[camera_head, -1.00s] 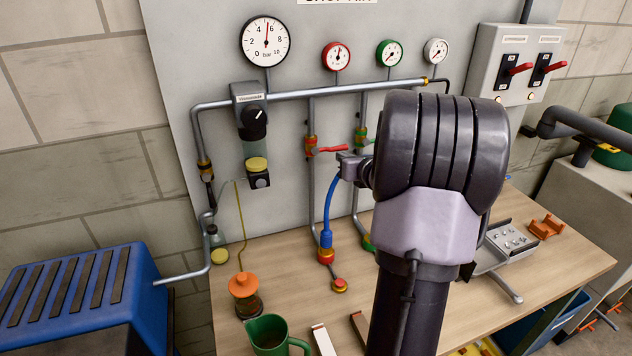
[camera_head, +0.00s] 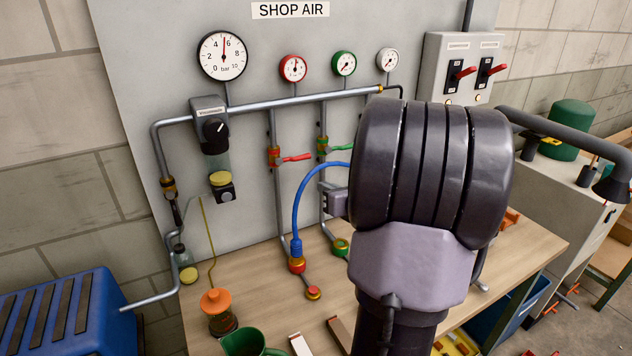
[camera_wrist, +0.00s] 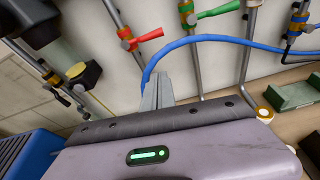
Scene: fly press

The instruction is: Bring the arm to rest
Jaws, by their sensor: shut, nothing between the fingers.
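My gripper (camera_wrist: 158,92) shows in the wrist view as two grey fingers, closed together with nothing between them. The blue hose (camera_wrist: 190,41) arches past just beyond the fingertips in that view; I cannot tell how wide the gap is. In the head view my dark, bulky arm covers the right middle of the picture, in front of the bench and panel. The fingers are not clear there. The blue hose (camera_head: 297,205) rises from a fitting on the bench and runs behind my arm.
The grey panel carries pipes, a large gauge (camera_head: 222,55) and a red-handled valve (camera_head: 275,157). A blue ribbed unit (camera_head: 60,315) stands left. An orange-capped container (camera_head: 217,310) and a green jug (camera_head: 245,343) stand on the wooden bench (camera_head: 258,290). Switch boxes (camera_head: 465,70) hang upper right.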

